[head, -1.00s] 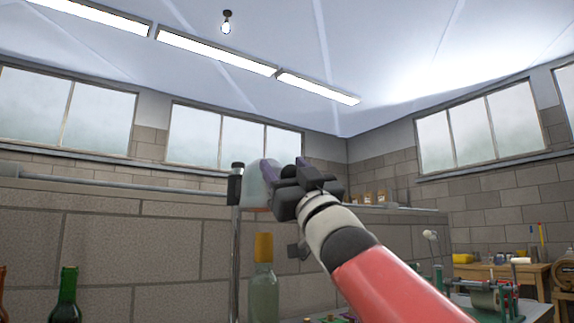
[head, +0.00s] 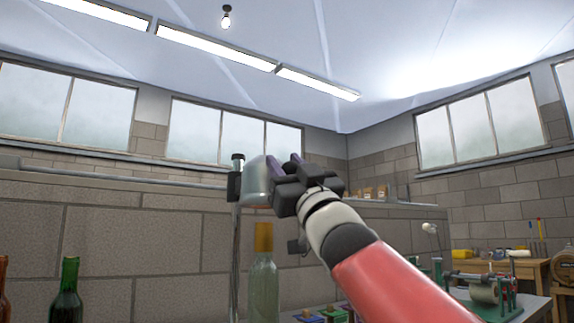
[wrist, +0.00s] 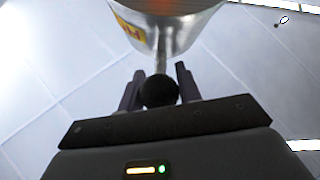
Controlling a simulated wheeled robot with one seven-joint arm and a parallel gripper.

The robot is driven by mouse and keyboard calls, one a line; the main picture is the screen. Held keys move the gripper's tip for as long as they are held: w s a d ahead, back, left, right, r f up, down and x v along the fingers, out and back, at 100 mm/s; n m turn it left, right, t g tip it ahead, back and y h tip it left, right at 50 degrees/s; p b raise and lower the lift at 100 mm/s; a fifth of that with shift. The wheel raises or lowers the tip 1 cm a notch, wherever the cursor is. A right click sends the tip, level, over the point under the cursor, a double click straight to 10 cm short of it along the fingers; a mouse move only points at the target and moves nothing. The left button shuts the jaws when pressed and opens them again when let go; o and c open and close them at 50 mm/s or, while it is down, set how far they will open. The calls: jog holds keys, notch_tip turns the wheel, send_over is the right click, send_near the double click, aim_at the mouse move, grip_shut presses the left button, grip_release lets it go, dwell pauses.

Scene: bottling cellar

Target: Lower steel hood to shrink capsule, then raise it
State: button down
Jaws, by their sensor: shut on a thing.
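The steel hood (head: 256,184) hangs on a vertical post (head: 236,250), and its open lower end is above a clear bottle (head: 264,290) with an amber capsule (head: 264,237) on its neck. A gap shows between the hood's rim and the capsule. My gripper (head: 284,172) is at the hood's right side. In the wrist view the hood (wrist: 172,30) fills the top, with an orange glow inside. A rod with a black knob (wrist: 159,91) sticks out from it, and my gripper (wrist: 159,88) is shut on this knob between its two fingers.
A green bottle (head: 66,295) and a brown bottle stand at the lower left. A block wall (head: 140,240) is behind the post. A bench at the right carries a green-framed device (head: 490,290). Small coloured items lie right of the clear bottle.

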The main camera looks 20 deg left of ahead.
notch_tip(320, 180, down, 10)
jog(key=b, duration=0.7)
jog(key=shift+w, duration=0.25)
jog(key=shift+a+f, duration=0.1)
jog(key=shift+f, duration=0.05)
jog(key=c, duration=1)
grip_release()
jog(key=shift+s, duration=0.1)
jog(key=b+v, duration=0.2)
jog(key=v, duration=0.5)
jog(key=shift+s+d+f+b, duration=0.15)
jog(key=shift+s+d+b, duration=0.1)
jog(key=shift+b, duration=0.15)
